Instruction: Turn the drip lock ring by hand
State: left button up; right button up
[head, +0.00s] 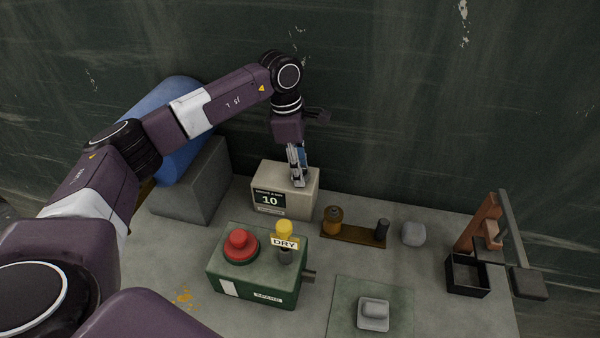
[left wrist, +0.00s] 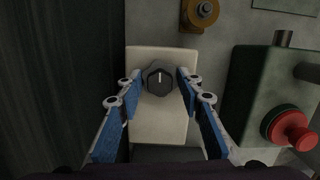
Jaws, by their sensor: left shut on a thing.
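A cream box (head: 270,198) with a dark label reading "10" stands at the back of the bench. A dark round knob (left wrist: 159,80) with a white pointer line sits on its top, seen in the left wrist view; in the head view my gripper hides it. My left gripper (head: 298,180) reaches down from above onto the box top, its blue-backed fingers on either side of the knob and shut on it. The pointer line runs up and down in the left wrist view. I cannot tell which part is the drip lock ring. My right gripper is not in view.
A green box (head: 253,284) with a red button (head: 240,246) and a yellow-topped "DRY" lever (head: 284,238) stands in front. A brown plate with an amber fitting (head: 332,221) lies to the right. A grey block (head: 190,180) is left; a dark wall (head: 400,90) rises behind.

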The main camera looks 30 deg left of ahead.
pick_arm(q)
jog(key=shift+f+m, duration=0.1)
jog(key=shift+m, duration=0.6)
jog(key=o, duration=0.9)
jog(key=shift+r+p, duration=1.7)
jog(key=shift+r, duration=1.45)
